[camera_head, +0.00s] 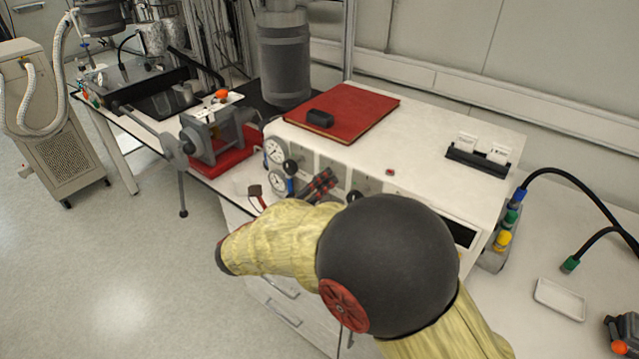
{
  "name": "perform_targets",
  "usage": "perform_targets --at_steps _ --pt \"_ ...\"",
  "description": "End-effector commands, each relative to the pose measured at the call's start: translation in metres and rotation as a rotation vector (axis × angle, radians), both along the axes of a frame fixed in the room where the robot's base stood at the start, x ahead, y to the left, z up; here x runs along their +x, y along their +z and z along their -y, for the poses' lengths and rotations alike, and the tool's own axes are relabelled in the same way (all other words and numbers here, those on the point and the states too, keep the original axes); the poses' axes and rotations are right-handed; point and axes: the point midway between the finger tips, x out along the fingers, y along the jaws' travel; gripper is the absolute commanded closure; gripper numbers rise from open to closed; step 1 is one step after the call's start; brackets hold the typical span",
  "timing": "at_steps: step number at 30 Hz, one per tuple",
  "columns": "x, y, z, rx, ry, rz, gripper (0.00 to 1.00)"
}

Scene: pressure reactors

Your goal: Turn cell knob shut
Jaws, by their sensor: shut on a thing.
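The white panel unit (365,180) has gauges and black knobs on its front face. My gripper (328,176) shows in part behind my yellow-sleeved arm, as dark and red parts against this front face. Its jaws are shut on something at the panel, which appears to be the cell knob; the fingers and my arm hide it. I cannot tell how far it is turned. One black knob (291,166) is in plain view to the left, beside the gauges. Another dark knob (354,196) shows just right of my gripper, partly behind my arm.
A card holder (478,160) stands at the right. A vise-like device (210,135) stands on the left.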

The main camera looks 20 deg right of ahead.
Motion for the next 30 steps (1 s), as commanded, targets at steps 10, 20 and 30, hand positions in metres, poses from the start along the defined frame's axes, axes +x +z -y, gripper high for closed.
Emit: perform_targets --at_steps 10,20,30 --pt "-0.0001 0.0001 0.0000 0.008 0.000 0.011 0.93" --pt "-0.0001 0.0014 -0.0001 0.103 -0.001 0.140 0.93" --pt "0.0001 0.0004 0.0000 0.287 -0.001 0.394 0.93"
